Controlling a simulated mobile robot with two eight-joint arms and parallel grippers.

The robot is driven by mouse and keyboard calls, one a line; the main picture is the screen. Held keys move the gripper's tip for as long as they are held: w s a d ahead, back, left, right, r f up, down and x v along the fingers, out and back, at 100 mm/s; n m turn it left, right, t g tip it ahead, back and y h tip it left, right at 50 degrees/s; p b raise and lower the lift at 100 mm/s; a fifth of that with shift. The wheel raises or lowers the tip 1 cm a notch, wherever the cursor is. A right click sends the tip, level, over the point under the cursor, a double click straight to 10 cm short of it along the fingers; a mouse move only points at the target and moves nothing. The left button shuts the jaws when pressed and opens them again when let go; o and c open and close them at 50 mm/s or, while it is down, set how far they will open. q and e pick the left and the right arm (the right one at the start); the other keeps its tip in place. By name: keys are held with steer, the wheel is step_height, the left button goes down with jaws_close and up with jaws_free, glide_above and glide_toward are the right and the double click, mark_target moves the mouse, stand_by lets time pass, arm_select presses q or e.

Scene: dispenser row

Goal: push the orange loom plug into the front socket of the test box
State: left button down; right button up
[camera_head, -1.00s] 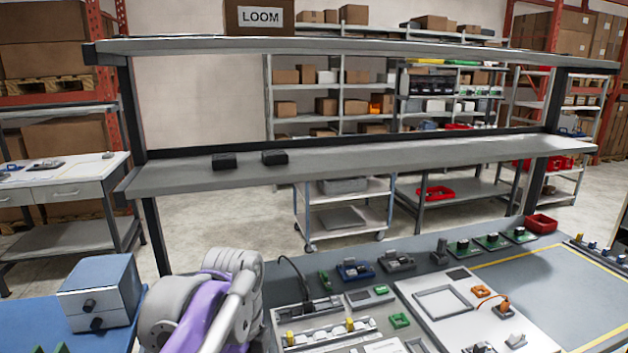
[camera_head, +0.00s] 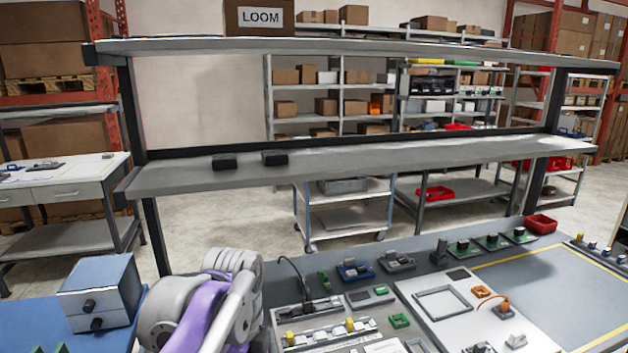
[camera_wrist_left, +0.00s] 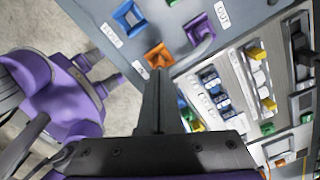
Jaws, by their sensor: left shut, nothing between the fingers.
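My left gripper (camera_wrist_left: 158,75) is shut and empty in the left wrist view. Its fingertips overlap the lower edge of an orange square frame-like part (camera_wrist_left: 158,55); I cannot tell whether they touch. Blue (camera_wrist_left: 128,18) and purple (camera_wrist_left: 199,28) square parts sit beside it on the same grey surface. In the head view only my left arm shows, at lower centre. An orange part (camera_head: 481,292) and a thin orange cable (camera_head: 490,302) are on the white board at right. I cannot tell which orange part is the loom plug. A blue-grey box (camera_head: 100,290) with black knobs, possibly the test box, stands at left.
Power strips with yellow plugs (camera_head: 320,333) lie right of my arm; they also show in the left wrist view (camera_wrist_left: 258,75). A white board (camera_head: 470,325) holds several small parts. A shelf (camera_head: 340,165) crosses above the bench. The yellow-lined area (camera_head: 555,285) at right is clear.

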arm_select(q)
steer(key=shift+f+b, duration=0.5)
steer(key=shift+f, duration=0.5)
step_height(320, 180, up, 6)
steer(key=p, duration=0.5)
steer(key=shift+r, duration=0.1)
stand_by(0.4)
